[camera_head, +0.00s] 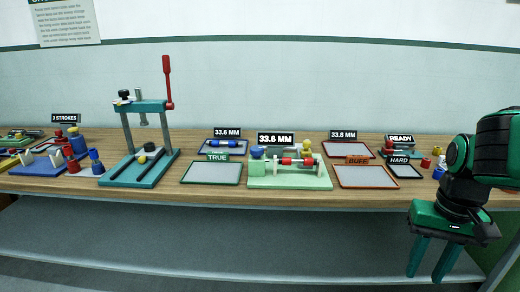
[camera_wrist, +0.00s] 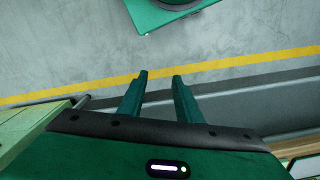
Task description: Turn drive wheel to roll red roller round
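The red roller (camera_head: 298,161) lies level in a pale green fixture (camera_head: 290,182) at the middle of the bench in the head view. A blue knob-like part (camera_head: 257,153) sits at the fixture's left end and a yellow one (camera_head: 306,146) at its back right. I cannot tell for sure which part is the drive wheel. My gripper (camera_head: 432,262) hangs in front of the bench edge at the right, well apart from the fixture. In the wrist view my gripper (camera_wrist: 161,76) has its two fingers apart with nothing between them, above the floor.
A teal press with a red lever (camera_head: 168,85) stands left of the fixture. Flat trays marked TRUE (camera_head: 212,173) and BUFF (camera_head: 366,177) lie on either side of it. A 33.6 MM sign (camera_head: 276,139) stands behind. Small parts crowd the left end of the bench (camera_head: 225,205).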

